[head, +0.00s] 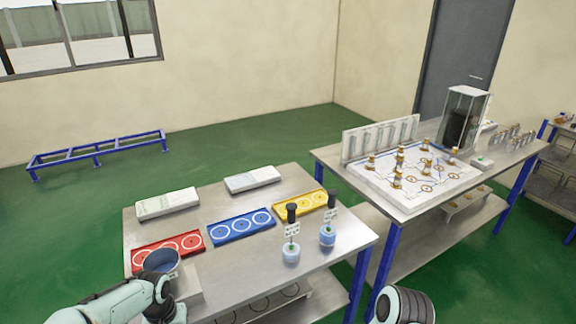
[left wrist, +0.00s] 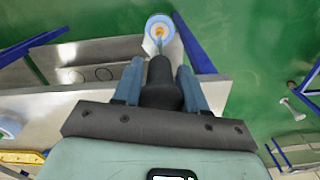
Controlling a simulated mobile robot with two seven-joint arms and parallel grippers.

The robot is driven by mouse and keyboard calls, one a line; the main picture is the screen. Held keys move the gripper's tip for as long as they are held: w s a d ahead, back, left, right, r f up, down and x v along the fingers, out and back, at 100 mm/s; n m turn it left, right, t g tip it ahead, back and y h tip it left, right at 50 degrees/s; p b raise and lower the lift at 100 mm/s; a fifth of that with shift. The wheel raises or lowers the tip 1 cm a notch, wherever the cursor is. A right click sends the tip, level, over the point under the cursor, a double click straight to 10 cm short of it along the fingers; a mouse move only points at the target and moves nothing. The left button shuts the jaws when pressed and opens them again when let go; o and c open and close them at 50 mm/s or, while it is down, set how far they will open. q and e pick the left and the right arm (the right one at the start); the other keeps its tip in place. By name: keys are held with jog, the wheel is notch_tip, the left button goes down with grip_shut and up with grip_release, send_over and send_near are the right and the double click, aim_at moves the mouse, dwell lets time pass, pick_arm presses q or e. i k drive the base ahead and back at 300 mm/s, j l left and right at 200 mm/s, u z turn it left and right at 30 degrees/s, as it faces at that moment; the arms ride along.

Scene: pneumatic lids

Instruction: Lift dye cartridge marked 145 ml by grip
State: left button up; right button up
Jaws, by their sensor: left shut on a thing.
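In the left wrist view my left gripper (left wrist: 160,82) is shut on the black grip (left wrist: 161,90) of a dye cartridge (left wrist: 160,27). The cartridge body is a pale blue and white round with an orange spot, at the far end of the grip, seen against the green floor. No marking on it is readable. My right gripper is out of view.
A second table (head: 430,207) at right carries a white board with several small pieces. Green floor lies around.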

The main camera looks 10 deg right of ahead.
aim_at(328, 233)
jog(key=j+z, duration=0.1)
jog(key=z, duration=0.85)
